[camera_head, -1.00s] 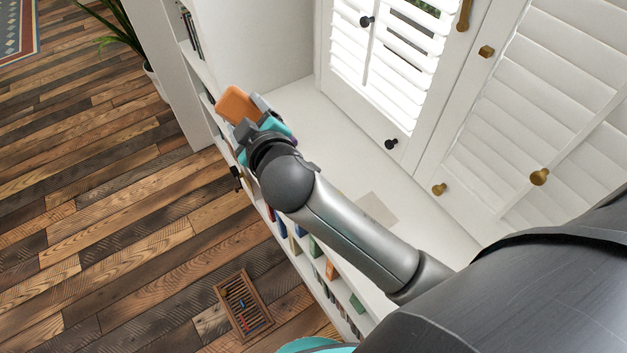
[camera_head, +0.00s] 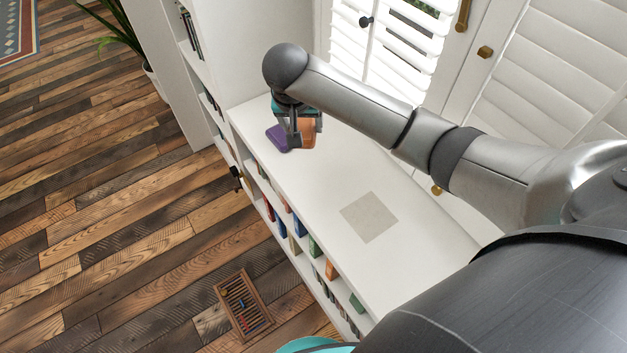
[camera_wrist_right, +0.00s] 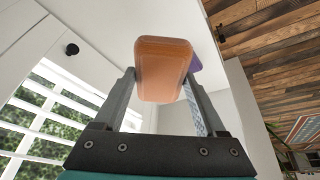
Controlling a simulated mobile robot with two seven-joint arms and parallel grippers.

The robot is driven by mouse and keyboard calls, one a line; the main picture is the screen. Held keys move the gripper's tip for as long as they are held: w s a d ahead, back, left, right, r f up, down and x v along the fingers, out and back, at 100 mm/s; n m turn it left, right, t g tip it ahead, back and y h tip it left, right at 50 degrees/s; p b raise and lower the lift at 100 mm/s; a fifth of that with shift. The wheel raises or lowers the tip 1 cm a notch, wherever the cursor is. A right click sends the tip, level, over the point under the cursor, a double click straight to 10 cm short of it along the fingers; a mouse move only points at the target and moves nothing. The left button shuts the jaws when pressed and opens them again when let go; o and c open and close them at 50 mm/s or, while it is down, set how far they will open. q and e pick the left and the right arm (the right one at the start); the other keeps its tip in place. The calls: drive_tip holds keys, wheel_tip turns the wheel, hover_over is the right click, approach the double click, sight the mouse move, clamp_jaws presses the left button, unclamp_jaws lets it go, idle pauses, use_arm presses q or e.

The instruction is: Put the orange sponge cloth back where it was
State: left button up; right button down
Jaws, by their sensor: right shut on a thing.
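The orange sponge cloth (camera_head: 308,130) is between the fingers of my right gripper (camera_head: 297,140), over the far left end of the white shelf top. The right wrist view shows the orange cloth (camera_wrist_right: 163,68) as a rounded block, with a finger of the right gripper (camera_wrist_right: 163,82) on each side of it. The gripper is shut on it. In the head view a finger partly covers the cloth. I cannot tell whether the cloth touches the surface. My left gripper is not in view.
A purple item (camera_head: 278,137) is close beside the gripper at the shelf's left edge; it also shows behind the cloth in the wrist view (camera_wrist_right: 195,64). A flat beige square (camera_head: 369,217) lies on the white shelf top (camera_head: 335,175), which is otherwise largely clear. Shutters (camera_head: 385,50) stand behind.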

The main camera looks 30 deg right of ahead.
drive_tip(key=shift+s+d+r+m, duration=0.15)
drive_tip(key=shift+d+m, duration=0.15)
drive_tip(key=shift+d, duration=0.2)
drive_tip(key=shift+s+d+r+m, duration=0.15)
drive_tip(key=shift+d+m, duration=0.15)
drive_tip(key=shift+d, duration=0.2)
drive_tip(key=shift+s+d+f+g, duration=0.1)
drive_tip(key=shift+f+g, duration=0.2)
drive_tip(key=shift+f, duration=0.1)
drive_tip(key=b, duration=0.5)
hover_over(314, 179)
drive_tip(key=s, duration=0.1)
drive_tip(key=f, duration=1)
drive_tip(key=a+f, duration=0.1)
drive_tip(key=f, duration=0.4)
drive_tip(key=shift+s, duration=0.1)
wheel_tip(314, 179, down, 4)
drive_tip(key=shift+f+b, duration=0.15)
drive_tip(key=shift+b, duration=0.65)
unclamp_jaws()
